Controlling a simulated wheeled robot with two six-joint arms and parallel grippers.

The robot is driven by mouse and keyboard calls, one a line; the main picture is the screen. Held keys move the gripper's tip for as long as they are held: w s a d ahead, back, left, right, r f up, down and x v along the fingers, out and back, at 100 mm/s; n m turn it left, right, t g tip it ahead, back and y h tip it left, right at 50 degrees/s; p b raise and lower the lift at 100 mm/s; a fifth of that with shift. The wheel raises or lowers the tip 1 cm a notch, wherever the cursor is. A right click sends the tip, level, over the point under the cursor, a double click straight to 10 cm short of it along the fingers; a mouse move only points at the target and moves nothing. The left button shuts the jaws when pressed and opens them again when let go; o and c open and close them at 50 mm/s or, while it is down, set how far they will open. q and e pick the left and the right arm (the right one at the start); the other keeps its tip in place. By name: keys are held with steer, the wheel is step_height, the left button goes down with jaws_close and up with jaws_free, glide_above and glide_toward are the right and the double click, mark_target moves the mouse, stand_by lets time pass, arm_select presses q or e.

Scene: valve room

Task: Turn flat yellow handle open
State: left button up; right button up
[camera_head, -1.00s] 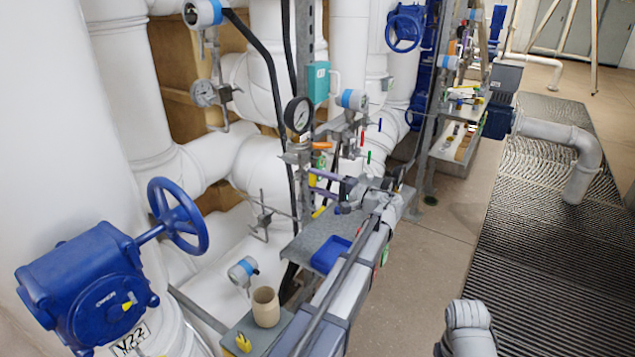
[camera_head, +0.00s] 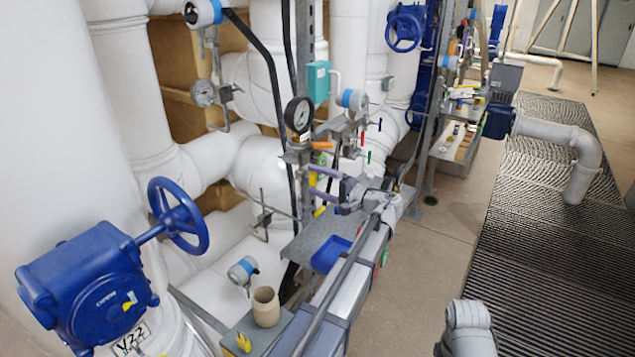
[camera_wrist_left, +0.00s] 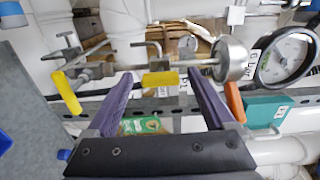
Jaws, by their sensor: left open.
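My left gripper (camera_head: 323,183) is open, its two purple fingers pointing left toward the pipe fittings. In the left wrist view my left gripper (camera_wrist_left: 158,88) shows both fingers spread wide. A flat yellow handle (camera_wrist_left: 160,79) lies crosswise in the gap between the fingertips, with no visible contact on either side. A second yellow handle (camera_wrist_left: 66,92) hangs tilted left of the fingers; it also shows below the gripper in the head view (camera_head: 319,211). An orange handle (camera_wrist_left: 235,102) is just right of the right finger. My right gripper is not in view.
A round gauge (camera_wrist_left: 287,58) and a teal box (camera_wrist_left: 268,111) are close on the right in the wrist view. A blue valve wheel (camera_head: 178,215) stands left.

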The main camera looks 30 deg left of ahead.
arm_select(q)
steer(key=d, duration=0.7)
steer(key=shift+s+d, duration=0.3)
steer(key=shift+d, duration=0.1)
steer(key=s+d+f+m+h+p, duration=0.1)
steer(key=s+d+f+h+p, duration=0.2)
steer(key=s+d+f+h, duration=0.65)
steer(key=s+d+f+m+h+p, duration=0.1)
steer(key=s+d+f+h, duration=0.2)
steer(key=s+d, duration=0.5)
steer(key=s+d+f+m+g+h+p, duration=0.1)
steer(key=s+d+f+h, duration=0.3)
steer(key=s+d, duration=0.4)
steer(key=shift+s+d+f, duration=0.2)
steer(key=shift+s+d, duration=0.15)
steer(key=shift+d, duration=0.4)
